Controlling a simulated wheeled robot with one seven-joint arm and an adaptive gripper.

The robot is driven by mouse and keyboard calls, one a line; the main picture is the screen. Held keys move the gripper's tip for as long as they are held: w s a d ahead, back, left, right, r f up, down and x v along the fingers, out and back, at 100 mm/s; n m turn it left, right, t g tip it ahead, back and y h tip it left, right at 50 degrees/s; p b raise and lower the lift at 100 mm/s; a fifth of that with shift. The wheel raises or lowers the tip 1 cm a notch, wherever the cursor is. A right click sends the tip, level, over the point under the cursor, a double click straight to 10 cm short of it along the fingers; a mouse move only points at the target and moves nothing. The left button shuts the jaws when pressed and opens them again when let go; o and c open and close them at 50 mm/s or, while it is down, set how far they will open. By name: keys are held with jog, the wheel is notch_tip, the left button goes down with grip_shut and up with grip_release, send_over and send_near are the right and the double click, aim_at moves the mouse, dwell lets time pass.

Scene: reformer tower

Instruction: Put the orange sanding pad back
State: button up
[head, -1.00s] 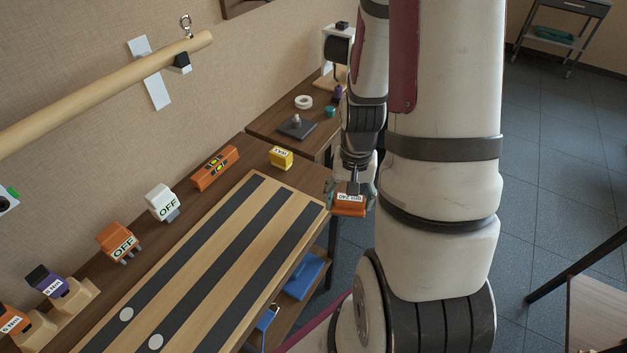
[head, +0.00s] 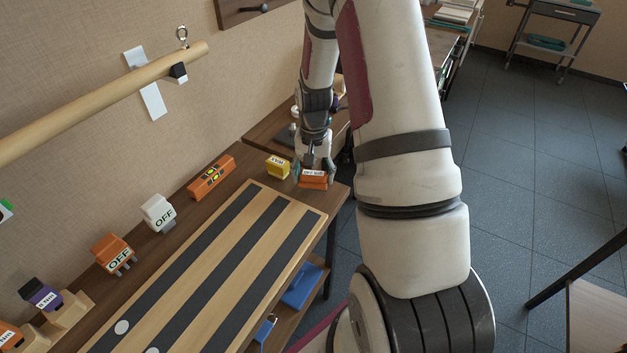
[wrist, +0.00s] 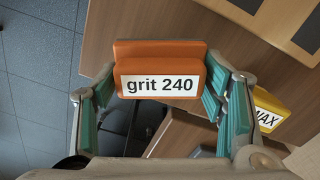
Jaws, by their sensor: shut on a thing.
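The orange sanding pad (head: 313,179) carries a white label; in the wrist view the pad (wrist: 160,62) reads "grit 240". My gripper (head: 314,172) is shut on it at the far right end of the wooden bench. In the wrist view the teal fingers of my gripper (wrist: 158,100) stand on either side of the pad. The pad is over or at the bench top (head: 335,190), beside the yellow wax block (head: 278,167); I cannot tell whether it touches the surface. The wax block also shows in the wrist view (wrist: 268,110).
A striped board (head: 225,245) covers much of the bench. An orange level (head: 212,178), a white OFF block (head: 158,212) and an orange OFF block (head: 113,254) stand along its wall side. A second table lies behind my gripper. Open floor (head: 500,150) is at right.

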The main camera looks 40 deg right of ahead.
jog(key=shift+f, duration=1.1)
jog(key=shift+f, duration=0.15)
jog(key=o, duration=1.1)
